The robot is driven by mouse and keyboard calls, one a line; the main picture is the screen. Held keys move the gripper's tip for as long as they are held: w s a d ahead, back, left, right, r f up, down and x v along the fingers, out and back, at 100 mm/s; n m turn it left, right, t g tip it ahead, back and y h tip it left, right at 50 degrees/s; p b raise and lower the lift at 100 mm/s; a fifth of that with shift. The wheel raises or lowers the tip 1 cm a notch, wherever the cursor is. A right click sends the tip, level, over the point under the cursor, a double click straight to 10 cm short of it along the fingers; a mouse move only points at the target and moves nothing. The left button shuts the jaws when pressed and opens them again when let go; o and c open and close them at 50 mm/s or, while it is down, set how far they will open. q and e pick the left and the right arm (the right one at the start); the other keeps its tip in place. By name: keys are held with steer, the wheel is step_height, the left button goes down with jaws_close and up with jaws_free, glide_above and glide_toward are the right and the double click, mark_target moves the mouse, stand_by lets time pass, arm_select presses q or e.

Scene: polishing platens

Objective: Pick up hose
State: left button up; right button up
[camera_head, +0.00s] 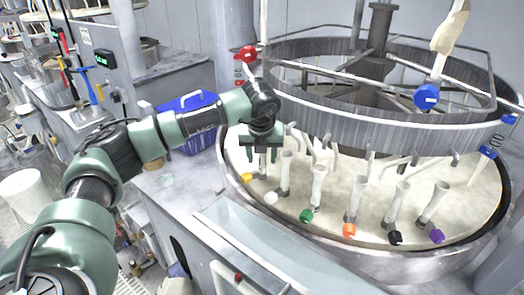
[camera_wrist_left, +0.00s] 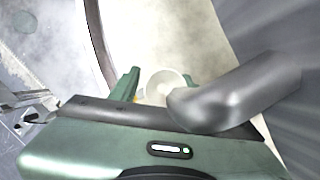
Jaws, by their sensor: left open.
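Several whitish hoses stand on the pale round platen (camera_head: 330,222) in the head view, each with a coloured piece at its foot. They include a hose with a green foot (camera_head: 317,187), one with an orange foot (camera_head: 355,203) and one with a purple foot (camera_head: 435,201). My left gripper (camera_head: 261,155) points down over the platen's left side, near the yellow-footed hose (camera_head: 247,177). Its jaws are open. In the left wrist view, a round white hose end (camera_wrist_left: 163,84) shows between the fingers (camera_wrist_left: 160,80). Contact cannot be told. My right gripper is out of view.
A grey metal ring (camera_head: 370,125) with spokes stands over the platen, close to the right of my left gripper. A blue bin (camera_head: 190,125) sits behind my arm. The grey bench corner (camera_head: 170,185) is bare.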

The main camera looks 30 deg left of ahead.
arm_select(q)
jaws_close()
stand_by(0.3)
